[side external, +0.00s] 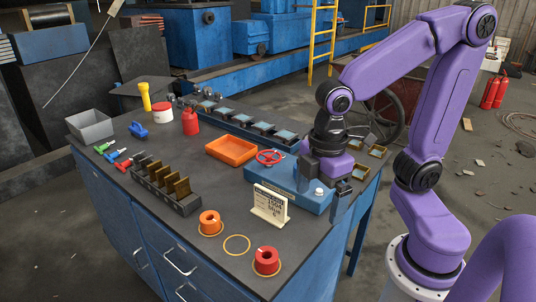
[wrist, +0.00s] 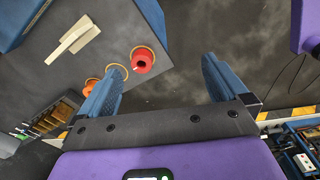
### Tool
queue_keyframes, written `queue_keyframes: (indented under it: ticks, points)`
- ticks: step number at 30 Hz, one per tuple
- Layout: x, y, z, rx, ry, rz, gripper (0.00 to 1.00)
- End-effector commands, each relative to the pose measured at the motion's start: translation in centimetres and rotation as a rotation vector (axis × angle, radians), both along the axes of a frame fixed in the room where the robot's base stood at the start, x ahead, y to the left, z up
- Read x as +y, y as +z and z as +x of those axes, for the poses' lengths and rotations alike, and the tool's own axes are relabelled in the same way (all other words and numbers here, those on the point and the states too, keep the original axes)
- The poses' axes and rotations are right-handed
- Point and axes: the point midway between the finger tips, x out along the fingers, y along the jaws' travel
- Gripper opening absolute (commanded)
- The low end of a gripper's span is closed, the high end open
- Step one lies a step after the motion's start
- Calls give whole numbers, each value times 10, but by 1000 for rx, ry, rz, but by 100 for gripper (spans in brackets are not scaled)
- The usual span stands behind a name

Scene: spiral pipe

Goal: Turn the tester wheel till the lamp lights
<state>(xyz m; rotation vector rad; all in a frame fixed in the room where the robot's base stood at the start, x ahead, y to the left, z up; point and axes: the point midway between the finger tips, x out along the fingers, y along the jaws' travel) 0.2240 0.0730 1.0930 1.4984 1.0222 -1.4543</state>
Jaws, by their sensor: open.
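The tester is a blue box (side external: 285,187) on the workbench, with a red spoked wheel (side external: 270,157) on its top left part. A small white dome (side external: 319,191), which looks like the lamp, sits at its right end and shows no clear glow. My gripper (side external: 327,190) is at the box's right end, apart from the wheel. In the wrist view my gripper (wrist: 160,66) is open, with nothing between its fingers. There only a blue corner, likely the tester's (wrist: 18,22), shows at upper left; the wheel is out of that view.
A cream sign (side external: 270,205) stands in front of the tester. An orange spool (side external: 210,223), an orange ring (side external: 236,245) and a red spool (side external: 266,261) are near the front edge. An orange tray (side external: 231,151) lies left of the wheel. A slotted rack (side external: 165,188) stands further left.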

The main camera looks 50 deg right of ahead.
Motion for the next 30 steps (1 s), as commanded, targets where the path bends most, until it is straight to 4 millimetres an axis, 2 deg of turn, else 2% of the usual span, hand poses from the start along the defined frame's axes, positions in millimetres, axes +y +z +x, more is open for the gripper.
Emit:
queue_keyframes:
  ticks: [1,5,11,17,21,25,30]
  points:
    - [3,5,21,-1,16,-2,100]
    - [1,17,71,-1,95,-9,100]
    - [-22,32,149,-1,215,-17,100]
    - [-70,41,221,3,337,-23,100]
    - [-118,44,262,6,422,-24,100]
    - [-165,45,289,7,494,-25,100]
    - [-210,45,305,9,562,-25,100]
